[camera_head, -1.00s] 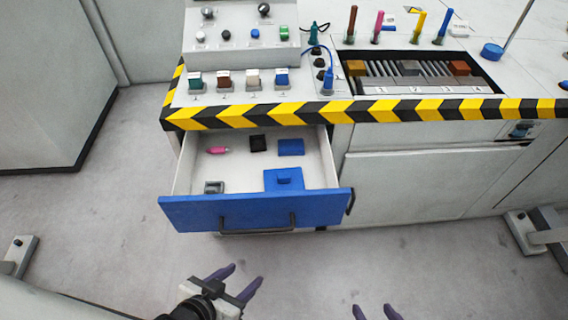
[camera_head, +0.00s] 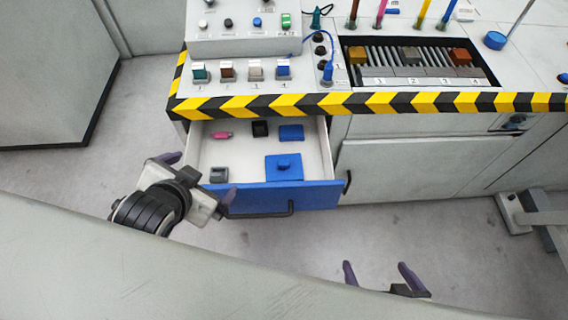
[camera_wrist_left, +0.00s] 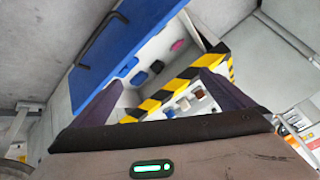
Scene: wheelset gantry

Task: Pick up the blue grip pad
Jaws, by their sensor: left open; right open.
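A flat blue pad (camera_head: 291,132), which looks like the grip pad, lies in the back right of the open drawer (camera_head: 321,160), beside a black pad (camera_head: 260,129). A larger blue piece with a raised knob (camera_head: 284,168) lies nearer the drawer front. My left gripper (camera_head: 200,178) is open and empty at the drawer's front left corner, apart from the pad. My right gripper (camera_head: 381,272) is open and empty, low in front of the cabinet.
The blue drawer front (camera_head: 310,195) has a dark handle. The striped counter edge (camera_head: 380,103) overhangs the drawer's back. Open floor lies in front.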

